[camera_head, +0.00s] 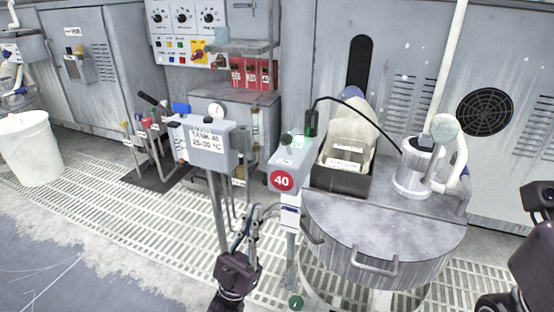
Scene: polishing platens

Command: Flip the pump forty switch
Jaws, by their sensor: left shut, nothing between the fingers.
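A grey switch box (289,160) with a red round "40" label (282,181) stands on a post left of the round tank. My left gripper (262,214) points up from the bottom, just left of and below the box. Its thin fingers are shut and empty, and look apart from the box. Dark parts of my right arm show at the right edge, with no fingers in view.
A "Tank 40" box (203,143) on a post stands left of my gripper. The lidded round tank (385,235) with handles is to the right, bearing a black bin (340,180) and a white pump (415,165). A white bucket (30,150) stands far left.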

